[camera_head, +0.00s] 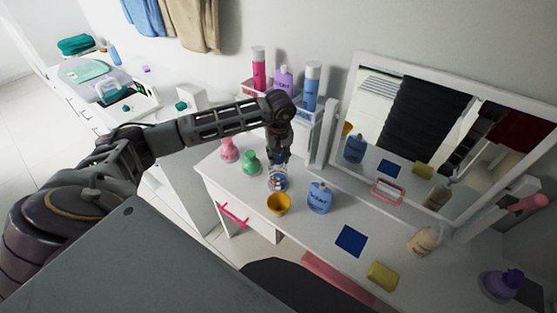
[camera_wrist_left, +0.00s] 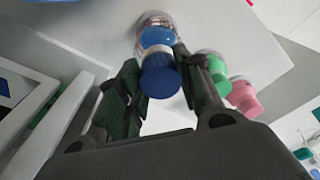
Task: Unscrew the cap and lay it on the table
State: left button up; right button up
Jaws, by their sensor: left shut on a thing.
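A small clear bottle (camera_head: 277,184) with blue and red on it stands on the white table near its left end. It also shows in the left wrist view (camera_wrist_left: 156,22), beyond the blue cap (camera_wrist_left: 160,78). My left gripper (camera_head: 281,158) points down from above the bottle. In the left wrist view its two dark fingers (camera_wrist_left: 158,88) are on either side of the blue cap, and the gripper is shut on it. The cap lines up with the bottle; I cannot tell whether it is still threaded on. My right gripper is not in view.
Pink (camera_head: 229,150) and green (camera_head: 250,163) bottles stand left of the bottle. A yellow cup (camera_head: 278,203) and a blue bottle (camera_head: 320,197) stand close in front and right. A blue square (camera_head: 350,240) lies further right, with bare tabletop around it. A mirror (camera_head: 440,150) stands behind.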

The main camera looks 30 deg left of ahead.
pick_arm(q)
jog(key=shift+n+g, duration=0.3)
jog(key=shift+n, duration=1.9)
jog(key=shift+a+f+n, duration=0.1)
jog(key=shift+n, duration=1.6)
jog(key=shift+n+g, duration=0.4)
jog(key=shift+n, duration=2.3)
jog(key=shift+c, duration=0.4)
jog(key=o, duration=0.9)
jog(key=shift+s, duration=0.15)
jog(key=shift+c, duration=0.2)
jog(key=o, duration=0.3)
jog(key=shift+s, duration=0.1)
jog(key=shift+w, duration=0.2)
jog(key=shift+c, duration=0.3)
